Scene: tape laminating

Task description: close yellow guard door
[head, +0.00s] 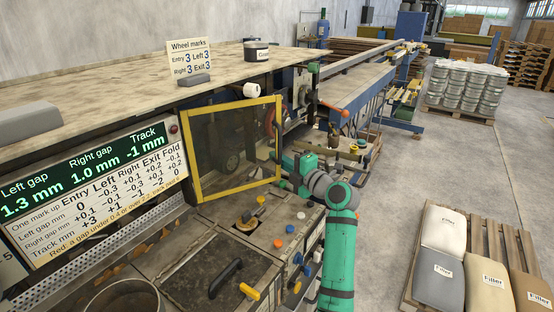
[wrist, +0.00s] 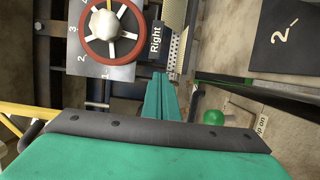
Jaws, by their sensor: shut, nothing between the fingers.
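The yellow guard door (head: 235,140) has a yellow frame around a dark see-through panel. It stands in front of the machine opening in the head view, and I cannot tell exactly how far it is swung. My gripper (head: 284,184) is by the door's lower right edge; whether it touches is not clear. In the wrist view my green fingers (wrist: 163,97) are together and empty, pointing toward the machine. A yellow bar (wrist: 15,119), apparently part of the door frame, shows at the left of that view.
A red-rimmed handwheel (wrist: 112,30) and a "Right" plate (wrist: 155,40) lie ahead of my fingers. A green knob (wrist: 213,117) is to their right. A control deck with a black handle (head: 225,277) is below the door. A pallet of filler bags (head: 440,270) stands on the floor at right.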

